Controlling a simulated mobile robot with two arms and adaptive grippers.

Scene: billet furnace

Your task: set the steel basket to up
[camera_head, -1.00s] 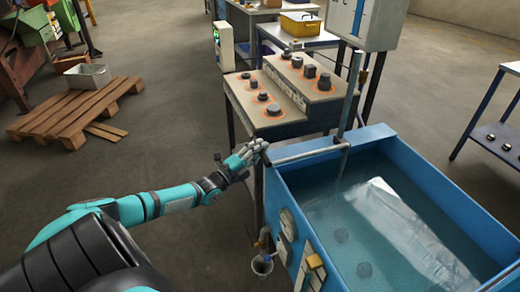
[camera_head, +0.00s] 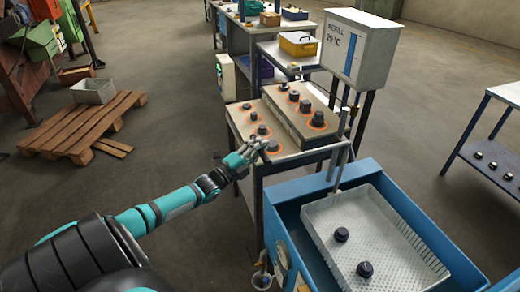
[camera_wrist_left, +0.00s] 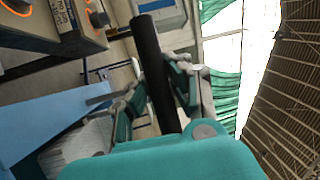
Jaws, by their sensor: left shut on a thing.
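The steel basket (camera_head: 378,212) is a pale perforated tray, raised at the top of the blue tank (camera_head: 432,215). Two dark round parts (camera_head: 342,234) sit in it. In the head view my left gripper (camera_head: 248,157) is at the left of the tank's far end, beside the control bench. In the left wrist view the fingers (camera_wrist_left: 160,85) are closed around a black handle bar (camera_wrist_left: 150,55). The gripped part of the handle is hard to make out in the head view. My right gripper is not in view.
A bench with dark pieces on orange-ringed spots (camera_head: 290,115) stands behind the tank. A white display box (camera_head: 358,48) stands above it. A wooden pallet (camera_head: 80,125) with a grey bin (camera_head: 93,91) lies at left. Floor between pallet and bench is clear.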

